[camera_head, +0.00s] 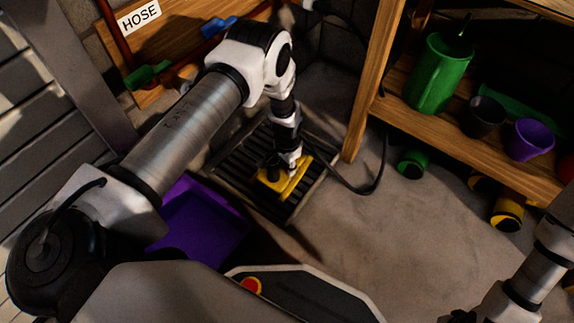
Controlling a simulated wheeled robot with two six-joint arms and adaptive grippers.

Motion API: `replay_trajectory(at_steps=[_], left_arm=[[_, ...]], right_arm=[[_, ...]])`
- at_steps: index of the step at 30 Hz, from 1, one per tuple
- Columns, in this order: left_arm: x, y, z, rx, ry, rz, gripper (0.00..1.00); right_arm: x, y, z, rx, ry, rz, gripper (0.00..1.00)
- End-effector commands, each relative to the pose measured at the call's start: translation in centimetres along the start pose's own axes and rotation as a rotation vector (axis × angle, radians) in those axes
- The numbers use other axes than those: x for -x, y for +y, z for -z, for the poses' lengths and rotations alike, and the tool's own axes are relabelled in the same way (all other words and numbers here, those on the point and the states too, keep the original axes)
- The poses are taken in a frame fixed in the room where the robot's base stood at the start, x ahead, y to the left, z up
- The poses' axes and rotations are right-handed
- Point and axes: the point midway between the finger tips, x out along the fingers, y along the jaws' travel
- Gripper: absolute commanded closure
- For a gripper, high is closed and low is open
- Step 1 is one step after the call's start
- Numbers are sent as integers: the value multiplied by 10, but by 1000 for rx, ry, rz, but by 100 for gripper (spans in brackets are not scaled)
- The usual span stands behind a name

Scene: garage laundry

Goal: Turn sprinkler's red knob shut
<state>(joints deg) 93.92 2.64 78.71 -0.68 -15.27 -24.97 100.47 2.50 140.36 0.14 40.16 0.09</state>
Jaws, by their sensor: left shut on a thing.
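The yellow sprinkler (298,184) sits on a dark slatted drain grate (238,163) in the floor. My left arm reaches in from the left and bends down over it. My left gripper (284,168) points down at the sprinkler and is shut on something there. No red knob shows; the gripper covers part of the sprinkler, so I take the held thing to be the knob, but I cannot see it. My right arm shows at the lower right corner; only a dark end piece (460,316) shows at the bottom edge, and its fingers cannot be made out.
A purple tub (203,222) stands left of the grate. A wooden shelf (445,130) at the right holds a green watering can (438,78) and pots. A black hose (370,185) curves by the shelf post. A yellow-and-black object (508,214) lies right. The middle floor is clear.

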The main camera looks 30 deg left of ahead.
Motion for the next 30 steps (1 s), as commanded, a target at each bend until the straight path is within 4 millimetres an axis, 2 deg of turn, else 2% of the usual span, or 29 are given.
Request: replay_trajectory(at_steps=[19,20,21,22,30], left_arm=[[-1,0,1,-1,3,2,100],[-1,0,1,-1,3,2,63],[-1,0,1,-1,3,1,48],[-1,0,1,-1,3,1,44],[-1,0,0,-3,1,1,44]], right_arm=[[0,0,0,0,0,0,100],[0,0,0,0,0,0,100],[0,0,0,0,0,0,100],[0,0,0,0,0,0,100],[-1,0,0,0,0,0,100]])
